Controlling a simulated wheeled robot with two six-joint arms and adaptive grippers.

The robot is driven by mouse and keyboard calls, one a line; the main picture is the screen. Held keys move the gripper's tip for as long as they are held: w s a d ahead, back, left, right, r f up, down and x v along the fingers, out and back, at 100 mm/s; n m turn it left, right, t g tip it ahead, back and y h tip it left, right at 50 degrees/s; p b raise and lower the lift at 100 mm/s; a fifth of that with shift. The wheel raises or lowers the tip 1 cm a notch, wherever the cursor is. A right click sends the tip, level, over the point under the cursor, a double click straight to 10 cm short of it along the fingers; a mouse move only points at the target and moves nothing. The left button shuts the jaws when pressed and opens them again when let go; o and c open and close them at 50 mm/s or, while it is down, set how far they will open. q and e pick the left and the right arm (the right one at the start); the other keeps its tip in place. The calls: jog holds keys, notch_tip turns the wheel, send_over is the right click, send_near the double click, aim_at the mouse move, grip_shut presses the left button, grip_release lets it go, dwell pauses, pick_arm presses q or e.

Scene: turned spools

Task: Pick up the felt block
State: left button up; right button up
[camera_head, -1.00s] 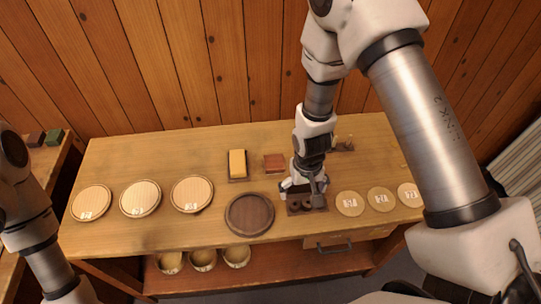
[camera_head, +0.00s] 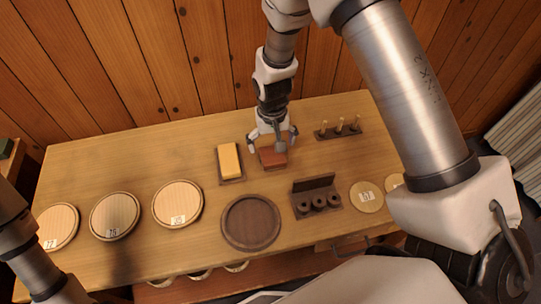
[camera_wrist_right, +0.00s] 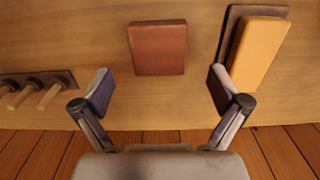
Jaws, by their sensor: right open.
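A reddish-brown block (camera_head: 272,158) lies on the table, and a yellow block (camera_head: 230,160) sits on a dark base (camera_head: 233,181) to its left. The frames do not settle which is felt; the reddish-brown one has a plain matte face. My right gripper (camera_head: 272,142) is open and empty above the reddish-brown block, its fingers spread to either side. In the right wrist view the reddish-brown block (camera_wrist_right: 158,48) appears beyond and between the open fingertips (camera_wrist_right: 160,88), apart from them. The yellow block (camera_wrist_right: 258,52) is beyond the right finger. My left gripper is out of view.
A pegged rack (camera_head: 339,133) stands to the right, and a dark holder with spools (camera_head: 317,196) stands in front. A dark round tray (camera_head: 250,222) and pale numbered discs (camera_head: 178,204) lie nearer the front edge. The wood wall (camera_head: 150,60) rises behind the table.

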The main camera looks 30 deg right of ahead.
aim_at(272, 154)
jog(key=f, duration=0.2)
jog(key=f+p, duration=0.1)
jog(key=f, duration=0.1)
jog(key=shift+s, duration=0.35)
jog(key=shift+w+f, duration=0.2)
jog(key=shift+f, duration=0.3)
jog(key=shift+s+r, duration=0.1)
jog(key=shift+s, duration=0.05)
jog(key=c, duration=1.3)
jog(key=shift+o, duration=0.2)
jog(key=shift+r, duration=0.45)
notch_tip(272, 154, up, 9)
jog(key=b, duration=0.1)
jog(key=o, duration=0.6)
jog(key=shift+c, duration=0.2)
jog(key=shift+r, duration=0.1)
jog(key=c, duration=0.4)
